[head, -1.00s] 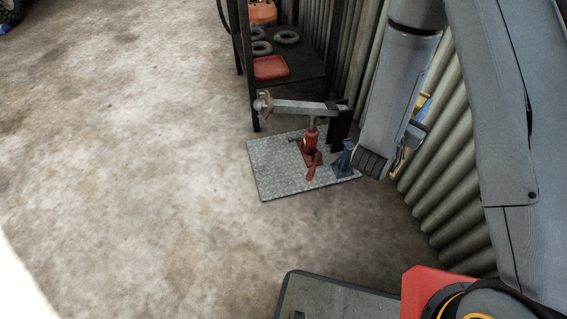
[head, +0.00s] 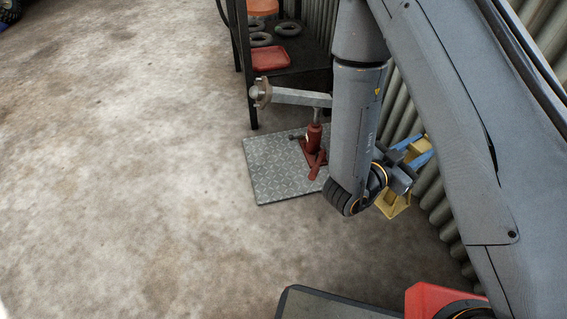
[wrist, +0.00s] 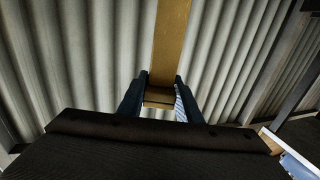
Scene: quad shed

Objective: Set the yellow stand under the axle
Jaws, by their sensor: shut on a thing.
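My gripper (wrist: 157,92) is shut on the yellow stand (wrist: 170,40), whose flat post shows between its two fingers in the wrist view. In the head view the stand's yellow foot (head: 393,203) shows just right of my forearm, beside the corrugated wall; much of the stand is hidden. The grey axle (head: 302,97) runs level above the tread plate (head: 262,172), with its hub at the left end. A red bottle jack (head: 314,138) stands on the plate beneath it. My arm hides the axle's right end. The gripper and stand are right of the plate.
A dark shelf (head: 284,75) with a red tray (head: 269,59) and grey rings stands behind the axle. The corrugated wall (wrist: 70,50) is close behind the stand. Concrete floor left of the plate is clear.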

